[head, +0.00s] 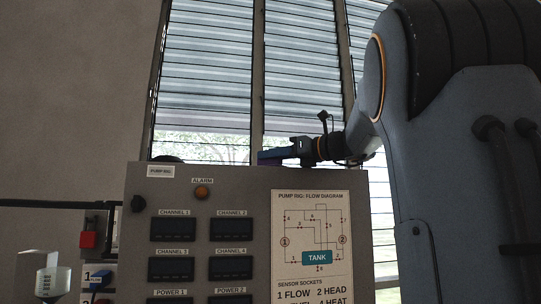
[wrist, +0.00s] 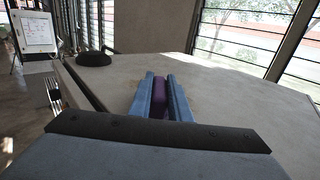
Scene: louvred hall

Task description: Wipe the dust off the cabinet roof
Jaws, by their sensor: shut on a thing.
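The grey cabinet (head: 240,177) stands in front of me in the head view, with its roof seen edge-on. In the wrist view its flat roof (wrist: 240,90) spreads out wide. Faint brownish dust (wrist: 194,86) shows near my fingertips, on both sides of them. My gripper (head: 283,154) is low over the roof, reaching in from the right. In the wrist view its blue fingers (wrist: 159,92) are shut on a purple wiping pad (wrist: 158,102). The pad's underside is hidden, so I cannot tell whether it touches the roof.
A black round object (wrist: 94,58) sits on the roof at the far left. Louvred windows (head: 208,80) stand behind. A whiteboard (wrist: 34,32) stands beyond the roof.

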